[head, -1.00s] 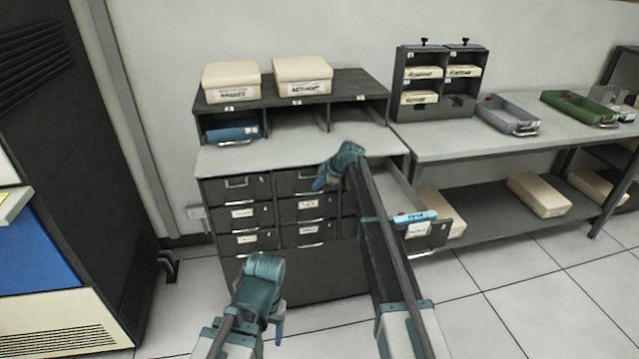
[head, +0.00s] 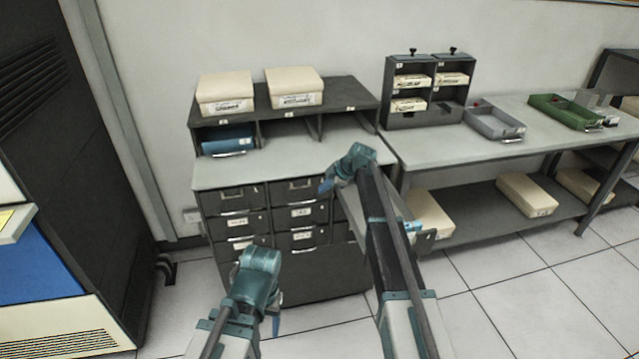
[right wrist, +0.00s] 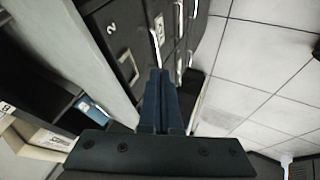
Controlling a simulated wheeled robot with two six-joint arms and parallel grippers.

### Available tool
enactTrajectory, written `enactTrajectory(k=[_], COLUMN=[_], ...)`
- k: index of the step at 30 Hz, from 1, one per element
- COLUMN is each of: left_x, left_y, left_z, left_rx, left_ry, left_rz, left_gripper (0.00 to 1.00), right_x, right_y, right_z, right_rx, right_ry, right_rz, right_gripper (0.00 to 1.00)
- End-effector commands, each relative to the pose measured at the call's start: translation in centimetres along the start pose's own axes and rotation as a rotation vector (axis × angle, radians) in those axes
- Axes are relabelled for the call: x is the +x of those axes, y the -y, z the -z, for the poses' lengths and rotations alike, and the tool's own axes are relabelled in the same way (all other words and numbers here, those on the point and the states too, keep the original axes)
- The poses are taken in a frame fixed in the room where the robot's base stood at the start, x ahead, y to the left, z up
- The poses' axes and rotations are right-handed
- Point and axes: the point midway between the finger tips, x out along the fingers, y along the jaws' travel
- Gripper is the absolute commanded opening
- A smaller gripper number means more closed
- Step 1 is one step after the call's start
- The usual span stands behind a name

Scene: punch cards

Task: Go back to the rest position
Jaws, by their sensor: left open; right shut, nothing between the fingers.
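My left gripper (head: 275,322) hangs low in front of the drawer cabinet, pointing down. It is open, with nothing seen in it. The dark drawer cabinet (head: 290,285) stands ahead. Its top right drawer (head: 427,240) is pulled out and partly hidden behind my right arm.
Two cream boxes (head: 224,88) sit on the cabinet's shelf, with a blue tray (head: 228,140) in a slot below. The side table (head: 445,143) at right holds a card rack, a grey tray (head: 495,123) and a green tray (head: 565,110). A dark machine stands at left.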

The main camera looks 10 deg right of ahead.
Motion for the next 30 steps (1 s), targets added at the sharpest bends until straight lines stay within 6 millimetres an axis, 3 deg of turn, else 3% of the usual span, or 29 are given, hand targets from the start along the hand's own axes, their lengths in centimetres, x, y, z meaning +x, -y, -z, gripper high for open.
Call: enactTrajectory(k=[2, 5, 8, 13, 18, 21, 25, 30], left_x=[0.1, -0.1, -0.3, -0.6, -0.9, -1.0, -1.1, -1.2], left_y=[0.0, 0.0, 0.0, 0.1, 0.1, 0.1, 0.1, 0.1], left_z=[0.0, 0.0, 0.0, 0.0, -0.1, -0.1, -0.1, -0.1], left_rx=[0.0, 0.0, 0.0, 0.0, 0.0, 0.0, 0.0, 0.0], left_ry=[0.0, 0.0, 0.0, 0.0, 0.0, 0.0, 0.0, 0.0], left_rz=[0.0, 0.0, 0.0, 0.0, 0.0, 0.0, 0.0, 0.0], left_gripper=[0.64, 0.64, 0.64, 0.64, 0.64, 0.64, 0.64, 0.64], right_x=[0.0, -0.1, -0.7, -3.0, -6.7, -8.9, -11.1, -12.4], right_y=[0.9, 4.3, 10.3, 21.8, 31.9, 36.3, 40.1, 42.1], right_z=[0.5, 2.5, 5.4, 9.4, 11.1, 11.2, 11.0, 10.8], right_rx=[0.014, 0.082, 0.214, 0.499, 0.773, 0.906, 1.033, 1.116], right_ry=[0.004, 0.025, 0.081, 0.259, 0.479, 0.595, 0.702, 0.768], right_rz=[0.011, 0.057, 0.131, 0.232, 0.236, 0.196, 0.133, 0.078], right_gripper=[0.0, 0.0, 0.0, 0.0, 0.0, 0.0, 0.0, 0.0])
